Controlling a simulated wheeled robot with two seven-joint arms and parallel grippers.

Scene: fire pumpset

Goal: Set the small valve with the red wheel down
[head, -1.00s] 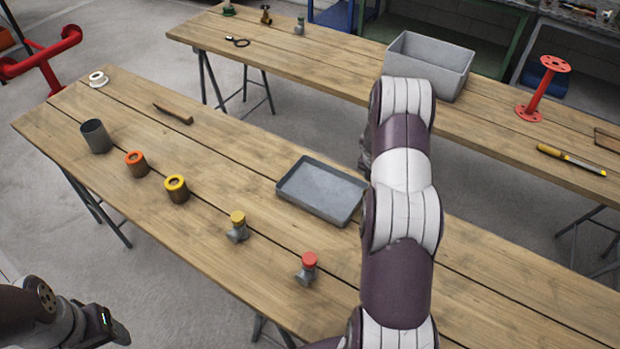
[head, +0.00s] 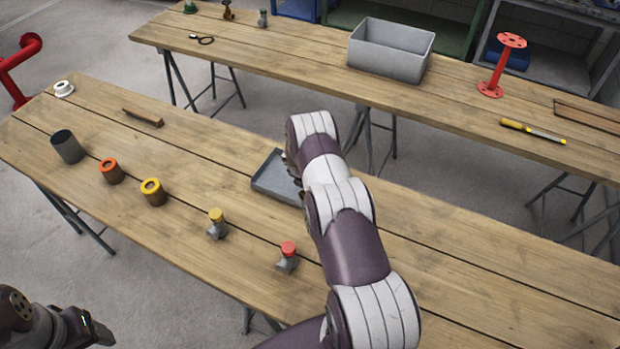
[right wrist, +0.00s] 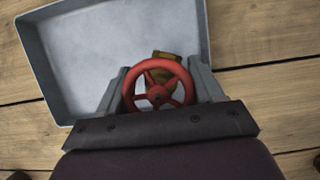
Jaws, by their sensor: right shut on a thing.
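The small valve with the red wheel (right wrist: 157,95) is between the fingers of my right gripper (right wrist: 158,84) in the right wrist view. Its red spoked wheel faces the camera, and a bit of brass body shows behind it. My right gripper is shut on the valve, above the near right part of a grey tray (right wrist: 85,60). Whether the valve touches the tray cannot be told. In the head view my right arm hides the valve and the right part of the tray (head: 268,178). My left gripper (head: 98,330) is at the bottom left, away from the table; its jaws are unclear.
On the near table (head: 400,250) stand a red-capped fitting (head: 288,256), a yellow-capped fitting (head: 217,223), yellow-ringed (head: 153,192) and orange-ringed (head: 111,171) cylinders and a grey cup (head: 67,146). A grey bin (head: 390,52) and a red flanged pipe (head: 502,66) are on the far table.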

